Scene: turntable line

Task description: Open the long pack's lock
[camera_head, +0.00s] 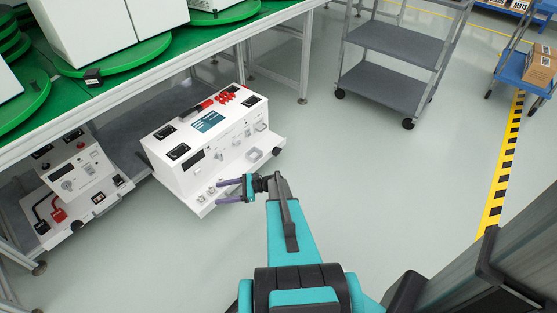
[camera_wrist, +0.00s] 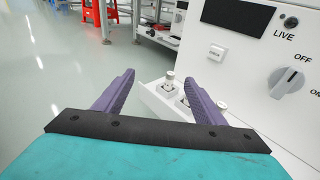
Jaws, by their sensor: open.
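The long pack (camera_head: 228,155), a long white box with dark sockets, red parts and a blue label on top, stands on the floor in front of the bench. In the wrist view its white front (camera_wrist: 250,62) fills the right, with a dark display, a "LIVE" lamp and a grey rotary knob (camera_wrist: 290,82) beside "OFF" marks. Small posts (camera_wrist: 170,78) stand on a low ledge between and beyond my fingers. I cannot tell which part is the lock. My gripper (camera_head: 218,190), with purple fingers, is open and empty at the pack's near front corner; it also shows in the wrist view (camera_wrist: 160,80).
Another white unit (camera_head: 75,175) with red and black leads stands under the bench at left. The green-topped bench (camera_head: 140,75) carries large white boxes on round turntables. A grey shelf cart (camera_head: 385,85) stands behind. The floor to the right is clear up to a yellow-black line (camera_head: 505,160).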

